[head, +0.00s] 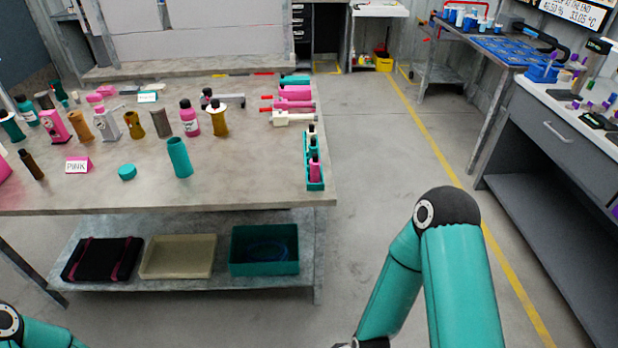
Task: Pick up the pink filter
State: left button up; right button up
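Several pink things lie on the work table (240,170), and I cannot tell for sure which is the pink filter. A pink object (3,171) is cut off at the left edge. A pink block-like bottle (55,128) stands at the left, a pink bottle (189,124) stands mid-table, and small pink pieces (101,93) lie at the back left. A pink-and-white card reading "PINK" (77,166) stands near the front left. Only parts of my two arms show, at the bottom left and bottom right. Neither gripper can be made out.
A teal cylinder (179,158) and teal cap (127,172) are near the table's front. A teal rack (314,183) holds small bottles at the right edge. Bins (178,257) sit on the lower shelf. A bench (540,150) stands far right; the floor between is clear.

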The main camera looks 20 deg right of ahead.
aim_at(315, 162)
jog(key=z, duration=0.1)
jog(key=i, duration=0.9)
jog(key=u, duration=0.05)
